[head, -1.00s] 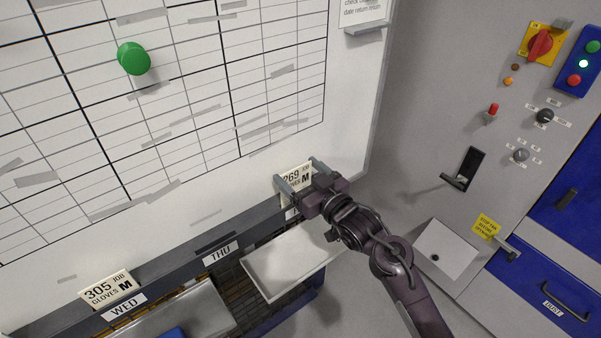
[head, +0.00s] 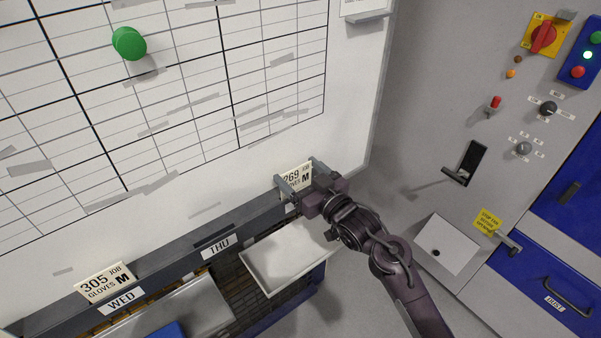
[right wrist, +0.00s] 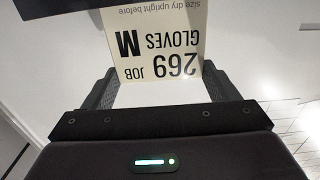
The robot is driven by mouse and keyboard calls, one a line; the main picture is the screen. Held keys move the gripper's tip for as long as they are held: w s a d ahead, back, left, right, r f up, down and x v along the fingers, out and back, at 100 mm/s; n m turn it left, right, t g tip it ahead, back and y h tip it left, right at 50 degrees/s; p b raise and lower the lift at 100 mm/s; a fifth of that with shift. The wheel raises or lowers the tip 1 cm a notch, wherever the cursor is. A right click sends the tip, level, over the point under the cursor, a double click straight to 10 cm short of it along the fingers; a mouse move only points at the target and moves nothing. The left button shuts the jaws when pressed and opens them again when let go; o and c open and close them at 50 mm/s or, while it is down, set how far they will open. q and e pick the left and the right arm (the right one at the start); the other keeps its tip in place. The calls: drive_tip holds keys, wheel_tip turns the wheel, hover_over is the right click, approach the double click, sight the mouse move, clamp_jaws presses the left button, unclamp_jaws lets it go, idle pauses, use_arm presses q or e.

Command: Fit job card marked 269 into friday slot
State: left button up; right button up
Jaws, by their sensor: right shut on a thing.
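The cream job card marked 269 (head: 298,178) is held upright between the two fingers of my right gripper (head: 297,172), at the right end of the dark rail under the board. In the right wrist view the card (right wrist: 157,50) reads upside down, "269 JOB GLOVES M", with a finger at each side edge. The rail (head: 165,253) carries WED (head: 122,301) and THU (head: 219,246) labels. No Friday label shows; my gripper covers the rail's right end. I cannot tell whether the card's lower edge is in a slot. My left gripper is not in view.
Another card, 305 (head: 105,283), stands above the WED label. A white tray (head: 285,262) lies below the rail, left of my right arm. A green round magnet (head: 129,43) is on the whiteboard (head: 345,110). A grey panel with switches (head: 420,150) stands at right.

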drive_tip(key=shift+f+b, duration=0.3)
drive_tip(key=shift+f, duration=0.3)
drive_tip(key=o, duration=1.1)
drive_tip(key=shift+r, duration=0.1)
drive_tip(key=shift+o, duration=0.2)
drive_tip(key=shift+s+d, duration=0.25)
drive_tip(key=shift+s, duration=0.1)
drive_tip(key=b+v, duration=0.2)
drive_tip(key=v, duration=0.5)
